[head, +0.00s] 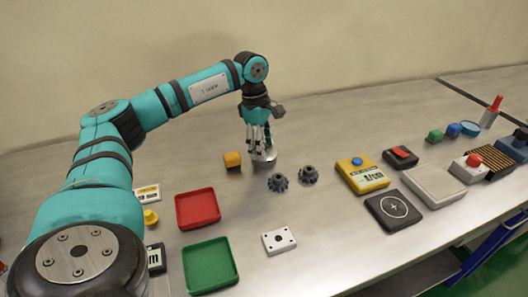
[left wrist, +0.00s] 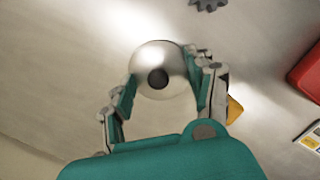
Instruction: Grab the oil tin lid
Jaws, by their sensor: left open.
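A round, shiny silver lid with a dark knob at its middle, which I take for the oil tin lid (left wrist: 160,66), lies between the fingers of my left gripper (left wrist: 163,88) in the left wrist view. My left gripper (head: 260,148) is open and points down, its fingers on either side of the lid. I cannot tell whether they touch it. In the head view the silver rim of the lid (head: 268,156) shows low at the fingertips, mostly hidden by them. My right gripper is not in view.
Two dark gears (head: 278,182) lie just in front. A red tray (head: 198,209) and a green tray (head: 210,265) are nearer. A silver can with a red spout (head: 491,113) stands far right.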

